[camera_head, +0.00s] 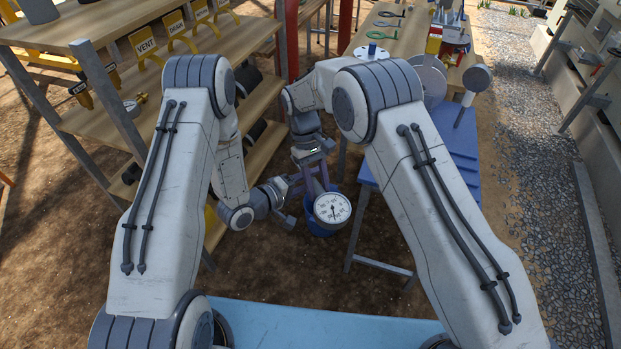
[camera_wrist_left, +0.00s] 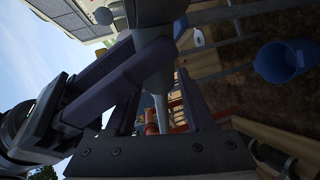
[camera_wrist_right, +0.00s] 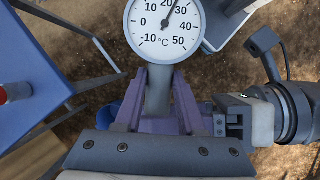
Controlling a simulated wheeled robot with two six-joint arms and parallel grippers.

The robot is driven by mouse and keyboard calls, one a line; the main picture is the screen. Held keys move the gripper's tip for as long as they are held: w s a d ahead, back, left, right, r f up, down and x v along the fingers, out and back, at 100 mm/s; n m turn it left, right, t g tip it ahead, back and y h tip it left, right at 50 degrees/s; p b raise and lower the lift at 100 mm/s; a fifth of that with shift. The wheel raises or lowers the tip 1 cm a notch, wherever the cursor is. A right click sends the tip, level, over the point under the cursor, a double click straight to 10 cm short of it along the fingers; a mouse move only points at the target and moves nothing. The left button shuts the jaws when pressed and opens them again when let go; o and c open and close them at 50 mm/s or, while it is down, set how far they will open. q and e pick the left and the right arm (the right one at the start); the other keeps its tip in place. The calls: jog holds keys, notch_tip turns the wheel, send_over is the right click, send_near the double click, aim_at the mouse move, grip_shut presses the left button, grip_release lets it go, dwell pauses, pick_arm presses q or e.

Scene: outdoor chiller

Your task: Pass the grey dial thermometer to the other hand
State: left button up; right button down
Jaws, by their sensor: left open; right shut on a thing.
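The grey dial thermometer (camera_head: 332,208) has a round white face and a grey stem. My right gripper (camera_head: 317,178) is shut on it; in the right wrist view the purple fingers (camera_wrist_right: 160,75) close on the stem just below the dial (camera_wrist_right: 163,22). My left gripper (camera_head: 298,186) is open and comes in from the left, close beside the right gripper. In the left wrist view the thin tapered end of the stem (camera_wrist_left: 160,112) shows between the open left fingers (camera_wrist_left: 160,80), with no clear contact. A right gripper finger crosses that view and hides part of the thermometer.
A blue bucket (camera_head: 318,228) stands below the grippers and shows in the left wrist view (camera_wrist_left: 284,60). A wooden shelf rack (camera_head: 110,118) with labelled yellow tags is at the left. A blue table (camera_head: 462,148) with a wooden worktop beyond is at the right.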

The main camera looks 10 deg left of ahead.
pick_arm(q)
grip_shut()
pick_arm(e)
jog(key=shift+c, duration=2.1)
grip_release()
jog(key=shift+r, duration=0.1)
